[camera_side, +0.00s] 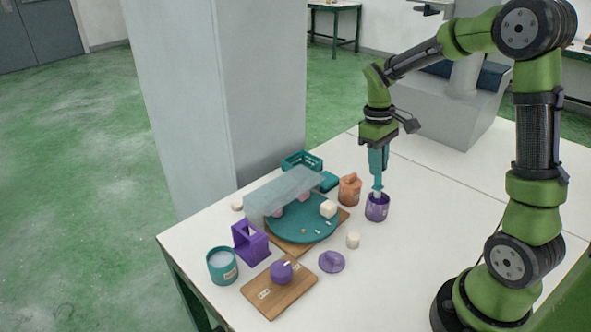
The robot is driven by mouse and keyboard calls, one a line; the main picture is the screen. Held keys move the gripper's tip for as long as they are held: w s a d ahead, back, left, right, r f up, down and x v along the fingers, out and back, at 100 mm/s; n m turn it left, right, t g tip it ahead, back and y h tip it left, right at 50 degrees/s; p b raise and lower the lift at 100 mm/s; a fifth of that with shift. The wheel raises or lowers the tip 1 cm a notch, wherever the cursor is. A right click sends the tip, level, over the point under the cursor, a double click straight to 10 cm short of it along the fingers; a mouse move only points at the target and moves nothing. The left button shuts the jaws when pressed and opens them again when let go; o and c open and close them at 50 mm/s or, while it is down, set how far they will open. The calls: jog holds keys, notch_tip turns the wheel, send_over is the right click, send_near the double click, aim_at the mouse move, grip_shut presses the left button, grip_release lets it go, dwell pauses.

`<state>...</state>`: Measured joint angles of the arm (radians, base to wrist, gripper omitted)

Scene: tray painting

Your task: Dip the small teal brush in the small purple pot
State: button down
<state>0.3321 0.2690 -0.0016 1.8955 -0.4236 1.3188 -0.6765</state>
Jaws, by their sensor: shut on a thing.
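My gripper (377,147) is shut on the small teal brush (378,172) and points straight down. The brush hangs upright, with its lower end at the mouth of the small purple pot (376,210). I cannot tell how deep the tip is inside the pot, or whether it touches paint. The pot stands upright on the white table, to the right of the round teal tray.
Left of the pot are an orange pot (349,190), the round teal tray (290,236) with white and pink blocks, and a translucent panel (285,188) over it. A purple lid (331,262), a teal tub (222,267) and a wooden board (265,297) lie nearer.

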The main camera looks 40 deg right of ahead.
jog(key=shift+r, duration=0.1)
jog(key=shift+w+r, duration=0.15)
jog(key=shift+r, duration=0.65)
jog(key=shift+w+r, duration=0.1)
jog(key=shift+r, duration=0.75)
